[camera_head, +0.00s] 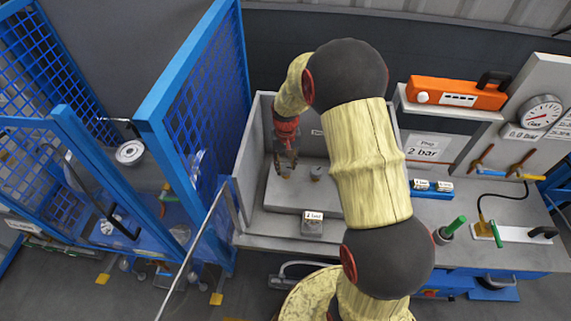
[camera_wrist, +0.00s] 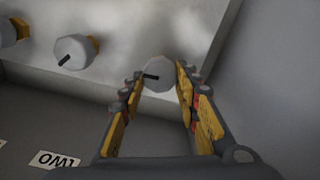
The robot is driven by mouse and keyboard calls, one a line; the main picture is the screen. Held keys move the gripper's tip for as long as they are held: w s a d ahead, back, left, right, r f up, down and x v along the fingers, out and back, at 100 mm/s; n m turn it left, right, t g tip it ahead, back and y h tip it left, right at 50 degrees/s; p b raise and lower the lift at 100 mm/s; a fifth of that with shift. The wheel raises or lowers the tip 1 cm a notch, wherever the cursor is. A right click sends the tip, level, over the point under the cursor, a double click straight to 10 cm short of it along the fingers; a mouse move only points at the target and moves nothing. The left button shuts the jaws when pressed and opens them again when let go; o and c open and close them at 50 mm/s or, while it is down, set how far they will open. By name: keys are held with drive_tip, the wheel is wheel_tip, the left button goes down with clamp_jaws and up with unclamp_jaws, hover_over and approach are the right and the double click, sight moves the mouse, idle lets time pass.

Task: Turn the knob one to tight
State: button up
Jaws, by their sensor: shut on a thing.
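A round pale grey knob (camera_wrist: 158,72) with a black pointer mark sits between the fingertips of my gripper (camera_wrist: 159,82) in the wrist view. The fingers are shut on its sides. The pointer points left in that view. A second similar knob (camera_wrist: 73,50) with a yellow base stands to its left, its pointer aimed down and left. A third (camera_wrist: 8,33) is cut by the left edge. In the head view my gripper (camera_head: 287,164) reaches down onto the grey block (camera_head: 288,200) inside the open box; a neighbouring knob (camera_head: 316,173) stands to its right. The knobs' numbers are not readable.
A small labelled block (camera_head: 313,224) stands in front inside the grey box, whose left wall (camera_head: 247,150) is close to my gripper. A blue mesh fence (camera_head: 205,110) stands left. An orange case (camera_head: 455,93) and pressure gauge (camera_head: 540,112) are at right.

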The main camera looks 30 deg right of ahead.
sight(286, 166)
drive_tip(key=shift+m, duration=0.5)
drive_tip(key=o, duration=1.2)
drive_tip(key=shift+c, duration=0.2)
wheel_tip(286, 166, up, 12)
idle(0.3)
